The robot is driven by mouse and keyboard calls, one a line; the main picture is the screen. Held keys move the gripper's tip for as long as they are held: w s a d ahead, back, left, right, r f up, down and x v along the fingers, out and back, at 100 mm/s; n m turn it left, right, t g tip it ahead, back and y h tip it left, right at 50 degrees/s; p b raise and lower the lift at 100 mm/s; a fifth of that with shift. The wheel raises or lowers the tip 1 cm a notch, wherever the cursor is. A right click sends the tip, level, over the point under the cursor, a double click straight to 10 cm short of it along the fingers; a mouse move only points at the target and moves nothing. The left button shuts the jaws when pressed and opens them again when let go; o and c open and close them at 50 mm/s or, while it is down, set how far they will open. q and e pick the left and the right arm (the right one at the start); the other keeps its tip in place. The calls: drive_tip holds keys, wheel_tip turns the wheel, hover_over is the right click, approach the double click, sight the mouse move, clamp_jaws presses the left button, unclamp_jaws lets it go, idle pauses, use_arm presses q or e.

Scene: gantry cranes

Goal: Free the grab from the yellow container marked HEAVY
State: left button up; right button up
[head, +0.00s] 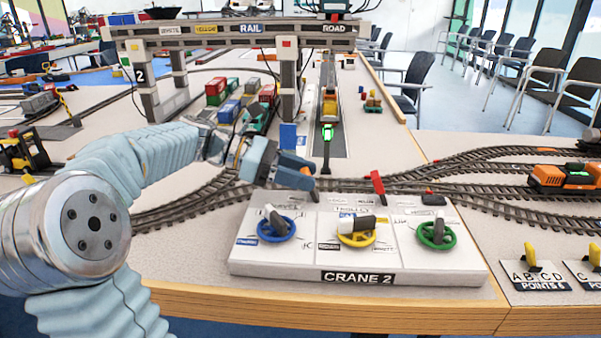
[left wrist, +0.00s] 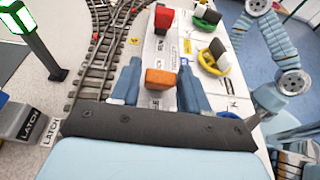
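The CRANE 2 panel (head: 300,268) has blue (head: 276,229), yellow (head: 356,238) and green (head: 437,235) wheels and a red lever (head: 377,187). My left gripper (head: 305,178) is at its back left edge. In the left wrist view, its fingers (left wrist: 160,82) close in on both sides of an orange-topped handle (left wrist: 160,78). Beyond, the crane beam (head: 250,29) carries a trolley (head: 337,8) above ROAD. A yellow thing (head: 329,105) stands in the road lane; I cannot read HEAVY on it or make out the grab. My right gripper is not identifiable.
A signal post with a lit green lamp (head: 327,132) stands just behind my left gripper. Rail tracks (head: 480,165) run behind the panel, with an orange locomotive (head: 565,178) at right. A LATCH label (left wrist: 30,125) shows in the left wrist view.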

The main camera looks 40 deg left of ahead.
use_arm(q)
drive_tip(key=shift+o, duration=1)
drive_tip(key=p+v, duration=0.1)
drive_tip(key=v, duration=1.2)
drive_tip(key=shift+s+a, duration=0.15)
drive_tip(key=shift+a, duration=0.25)
